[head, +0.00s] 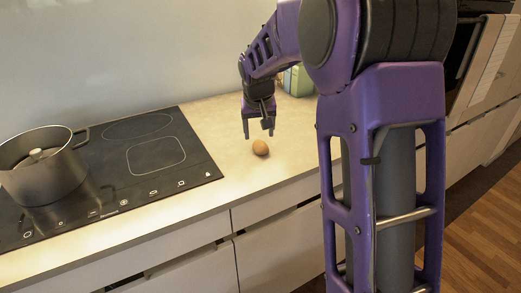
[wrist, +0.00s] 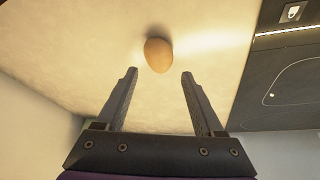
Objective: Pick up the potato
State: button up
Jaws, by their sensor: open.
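The potato (head: 260,147) is a small round brown thing lying on the pale countertop, to the right of the black cooktop. My gripper (head: 258,134) hangs above the counter with its fingers pointing down, a little behind and above the potato in the head view. In the wrist view the potato (wrist: 158,55) lies beyond the fingertips, roughly centred between them. My gripper (wrist: 160,73) is open and empty there, apart from the potato.
A black cooktop (head: 150,150) with a grey lidded pot (head: 40,170) is on the left. A greenish container (head: 298,80) stands at the back, partly hidden by my arm. The countertop (head: 230,192) around the potato is clear. Drawers run below its front edge.

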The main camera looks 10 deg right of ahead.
aim_at(260, 143)
jog(key=x, duration=0.3)
jog(key=b+x, duration=0.1)
jog(key=x, duration=0.1)
jog(key=shift+s+d+f, duration=0.15)
jog(key=shift+f, duration=0.3)
grip_shut()
